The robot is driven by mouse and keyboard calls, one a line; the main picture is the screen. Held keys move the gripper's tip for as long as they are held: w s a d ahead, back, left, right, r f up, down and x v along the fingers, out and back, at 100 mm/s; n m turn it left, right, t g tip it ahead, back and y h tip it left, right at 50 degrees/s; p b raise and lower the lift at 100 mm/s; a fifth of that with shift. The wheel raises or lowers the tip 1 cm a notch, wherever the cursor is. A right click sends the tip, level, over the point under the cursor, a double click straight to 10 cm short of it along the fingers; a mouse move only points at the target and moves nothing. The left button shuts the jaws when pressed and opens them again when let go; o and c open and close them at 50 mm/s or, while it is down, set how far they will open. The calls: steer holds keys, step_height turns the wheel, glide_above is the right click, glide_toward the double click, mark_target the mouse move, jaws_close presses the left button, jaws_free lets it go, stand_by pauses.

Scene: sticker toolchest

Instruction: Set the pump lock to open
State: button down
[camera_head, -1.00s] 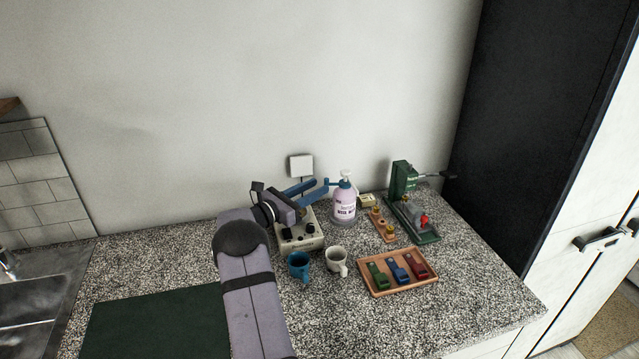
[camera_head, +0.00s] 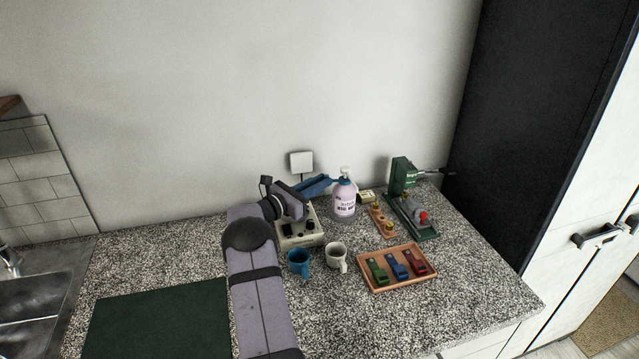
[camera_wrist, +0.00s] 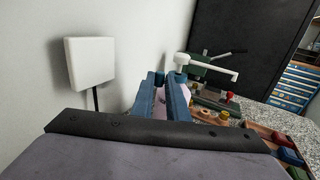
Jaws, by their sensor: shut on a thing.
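In the wrist view, the two blue fingers of my gripper (camera_wrist: 165,84) are close together at the bottle's neck, shut on the collar. A strip of the pink bottle (camera_wrist: 160,104) shows between them. The white pump head (camera_wrist: 182,62) is just beyond the tips, its nozzle pointing right. The fingers hide most of the collar.
A grey box with black knobs (camera_head: 300,239) stands below my gripper. A wooden tray (camera_head: 376,288) with coloured clips, and a green press (camera_head: 403,177), are to the right.

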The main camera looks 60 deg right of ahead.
steer(key=shift+s+a+n+t, duration=0.1)
steer(key=shift+n+t, duration=0.2)
steer(key=shift+t, duration=0.2)
steer(key=s+n+t+b, duration=0.1)
steer(key=n+t+b, duration=0.1)
steer(key=t+b, duration=0.1)
steer(key=s+a+n+t+b, duration=0.1)
steer(key=n+t+b, duration=0.1)
steer(key=b, duration=0.3)
steer(key=s+a+n+t+b, duration=0.1)
steer(key=t+b, duration=0.2)
steer(key=b, duration=0.1)
steer(key=shift+s+n+t, duration=0.2)
steer(key=shift+n+t, duration=0.1)
steer(key=shift+n, duration=0.1)
steer(key=shift+r, duration=0.15)
steer(key=c, duration=1.8)
jaws_free()
steer(key=shift+o, duration=0.2)
steer(key=shift+b+v, duration=1.1)
steer(key=shift+v, duration=2.5)
